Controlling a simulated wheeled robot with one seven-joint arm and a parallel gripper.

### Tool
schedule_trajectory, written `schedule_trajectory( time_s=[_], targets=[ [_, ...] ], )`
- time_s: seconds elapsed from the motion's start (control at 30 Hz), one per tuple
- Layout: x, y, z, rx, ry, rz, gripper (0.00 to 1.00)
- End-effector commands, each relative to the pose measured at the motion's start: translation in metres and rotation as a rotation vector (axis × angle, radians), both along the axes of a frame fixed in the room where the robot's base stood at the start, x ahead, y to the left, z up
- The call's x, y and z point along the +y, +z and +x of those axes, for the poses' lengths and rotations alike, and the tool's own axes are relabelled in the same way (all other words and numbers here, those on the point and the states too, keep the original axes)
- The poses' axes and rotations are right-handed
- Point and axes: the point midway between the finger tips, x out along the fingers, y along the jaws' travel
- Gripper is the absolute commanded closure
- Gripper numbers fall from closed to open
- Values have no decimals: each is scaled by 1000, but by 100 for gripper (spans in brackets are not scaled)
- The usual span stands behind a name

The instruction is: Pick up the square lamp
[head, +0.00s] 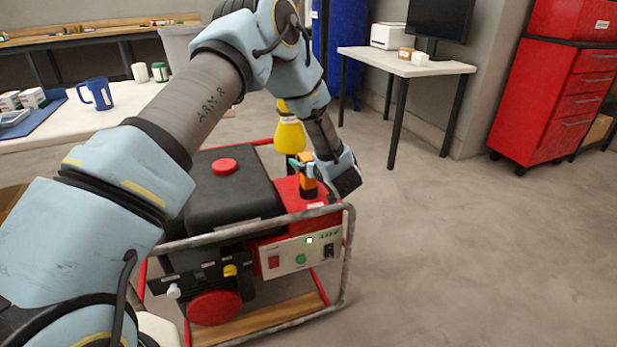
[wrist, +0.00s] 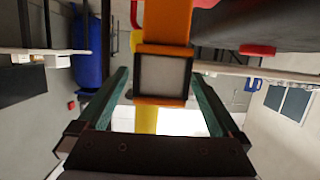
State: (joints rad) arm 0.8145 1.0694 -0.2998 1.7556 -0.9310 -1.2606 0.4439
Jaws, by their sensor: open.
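The square lamp (head: 308,184) is orange and black and stands on the red top of the generator. In the wrist view the lamp (wrist: 163,76) shows a grey square face in an orange frame. My gripper (head: 303,164) is at the lamp's upper part. In the wrist view my gripper (wrist: 160,80) is open, with a teal finger on each side of the lamp and gaps between. The lamp's far side is hidden.
The generator has a tubular frame (head: 347,245), a black tank (head: 230,190) and a red cap (head: 224,167). A yellow object (head: 289,135) stands just behind the lamp. A white table (head: 405,65) and a red cabinet (head: 550,100) are farther back. The floor at right is clear.

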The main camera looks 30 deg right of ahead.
Motion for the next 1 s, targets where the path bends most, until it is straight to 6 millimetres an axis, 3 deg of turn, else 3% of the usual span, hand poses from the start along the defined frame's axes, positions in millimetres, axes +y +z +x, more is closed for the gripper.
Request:
schedule_trajectory(
  time_s=[0.1, 1.0],
  targets=[
    [0, 0, 0, 0, 0, 0, 1],
    [0, 0, -1, 0, 0, -1, 100]
  ],
)
